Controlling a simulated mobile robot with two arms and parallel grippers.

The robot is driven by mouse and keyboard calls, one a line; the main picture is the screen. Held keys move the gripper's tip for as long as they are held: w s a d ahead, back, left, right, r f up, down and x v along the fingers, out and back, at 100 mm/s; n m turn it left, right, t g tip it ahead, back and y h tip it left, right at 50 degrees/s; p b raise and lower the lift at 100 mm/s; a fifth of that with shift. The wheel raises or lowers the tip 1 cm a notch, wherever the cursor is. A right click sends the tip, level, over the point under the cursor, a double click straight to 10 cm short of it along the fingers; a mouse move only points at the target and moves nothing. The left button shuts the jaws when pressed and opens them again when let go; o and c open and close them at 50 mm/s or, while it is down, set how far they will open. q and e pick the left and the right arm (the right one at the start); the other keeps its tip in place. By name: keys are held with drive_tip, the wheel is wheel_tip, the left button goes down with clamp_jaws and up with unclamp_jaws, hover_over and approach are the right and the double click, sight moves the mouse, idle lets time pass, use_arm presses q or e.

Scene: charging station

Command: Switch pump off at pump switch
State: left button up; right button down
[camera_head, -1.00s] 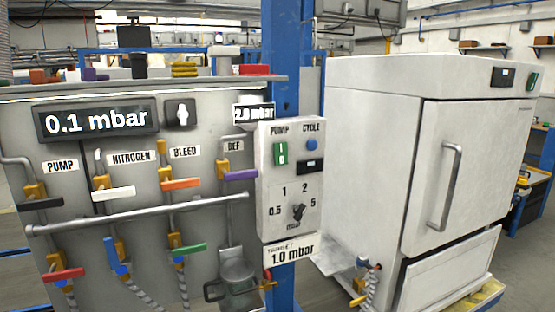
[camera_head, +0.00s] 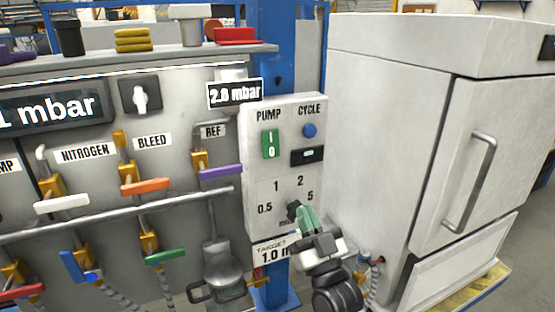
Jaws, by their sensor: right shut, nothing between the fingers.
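The pump switch (camera_head: 270,145) is a green rocker marked I and 0, under the PUMP label on the light grey control box (camera_head: 284,170). Which side of the rocker is pressed is too small to tell. My right gripper (camera_head: 306,215), with green fingertips, is in front of the lower part of the box, by the black selector knob (camera_head: 293,209). It is shut and empty, below and to the right of the pump switch, and apart from it. Whether its tips touch the knob I cannot tell. The gripper partly hides the dial and the target label. My left gripper is not in view.
A blue CYCLE button (camera_head: 309,131) and a small black display (camera_head: 306,156) sit right of the switch. The valve panel (camera_head: 200,110) with coloured handles and a rail (camera_head: 130,214) is at left. A large white oven (camera_head: 385,130) stands at right.

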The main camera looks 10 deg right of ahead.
sight(276, 157)
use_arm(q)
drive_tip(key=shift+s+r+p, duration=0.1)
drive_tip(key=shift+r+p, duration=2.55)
use_arm(e)
drive_tip(key=shift+w+f+x, duration=0.3)
drive_tip(key=shift+f+x, duration=0.1)
drive_tip(key=shift+x, duration=1.75)
drive_tip(key=shift+w+f+x, duration=0.3)
drive_tip(key=shift+f+x, duration=0.1)
drive_tip(key=shift+x, duration=1.75)
drive_tip(key=shift+w+f+x, duration=0.3)
drive_tip(key=shift+f+x, duration=0.1)
drive_tip(key=shift+x, duration=1.7)
drive_tip(key=shift+a, duration=0.2)
drive_tip(key=w+f+b, duration=0.1)
drive_tip(key=b, duration=0.2)
drive_tip(key=shift+a+f, duration=0.1)
drive_tip(key=shift+w+r, duration=0.2)
drive_tip(key=shift+r, duration=0.1)
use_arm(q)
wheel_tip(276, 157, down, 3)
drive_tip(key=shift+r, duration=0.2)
use_arm(e)
drive_tip(key=shift+s, duration=0.15)
